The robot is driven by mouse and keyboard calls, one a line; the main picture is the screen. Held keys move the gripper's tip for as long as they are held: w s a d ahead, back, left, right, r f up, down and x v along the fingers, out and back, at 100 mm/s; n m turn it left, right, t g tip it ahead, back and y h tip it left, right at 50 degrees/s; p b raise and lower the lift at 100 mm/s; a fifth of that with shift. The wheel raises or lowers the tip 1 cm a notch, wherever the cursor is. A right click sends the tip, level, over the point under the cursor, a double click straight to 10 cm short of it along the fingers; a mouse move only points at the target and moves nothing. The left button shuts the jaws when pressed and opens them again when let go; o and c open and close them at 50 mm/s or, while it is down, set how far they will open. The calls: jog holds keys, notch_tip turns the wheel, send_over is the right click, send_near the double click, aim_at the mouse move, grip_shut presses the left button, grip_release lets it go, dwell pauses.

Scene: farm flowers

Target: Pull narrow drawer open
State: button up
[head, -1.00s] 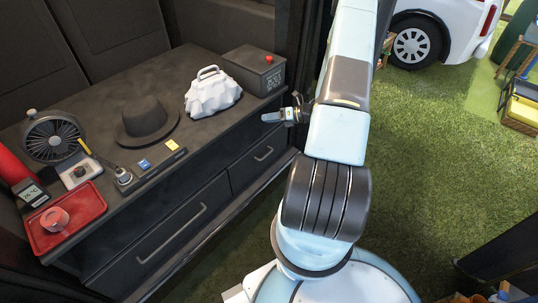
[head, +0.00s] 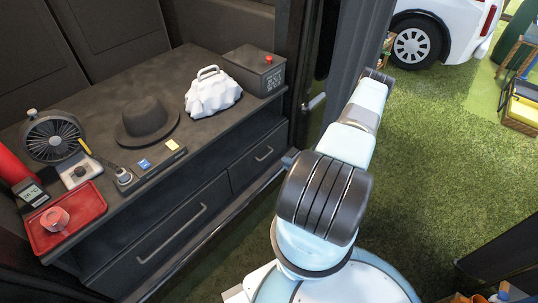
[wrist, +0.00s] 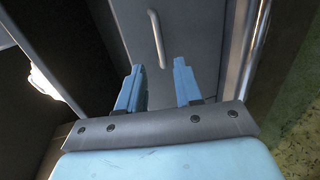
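The narrow drawer (head: 248,170) is the dark right-hand drawer of the black cabinet, and its front sits flush with the cabinet. In the wrist view, a pale bar handle (wrist: 157,40) stands out from a grey drawer front (wrist: 193,28). My gripper (wrist: 158,88) is open and empty, its two blue fingers apart. The handle is beyond the fingertips, roughly between them, and does not appear touched.
The wide drawer (head: 160,240) is shut at the left. The cabinet top (head: 100,95) holds a black hat (head: 147,122), a white lumpy case (head: 212,92), a dark box (head: 254,70), a fan (head: 53,137) and a red tray (head: 66,218). Grass (head: 440,150) lies open at right.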

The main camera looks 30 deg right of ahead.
aim_at(267, 154)
jog(key=x, duration=1.3)
jog(key=shift+w, duration=0.1)
grip_shut()
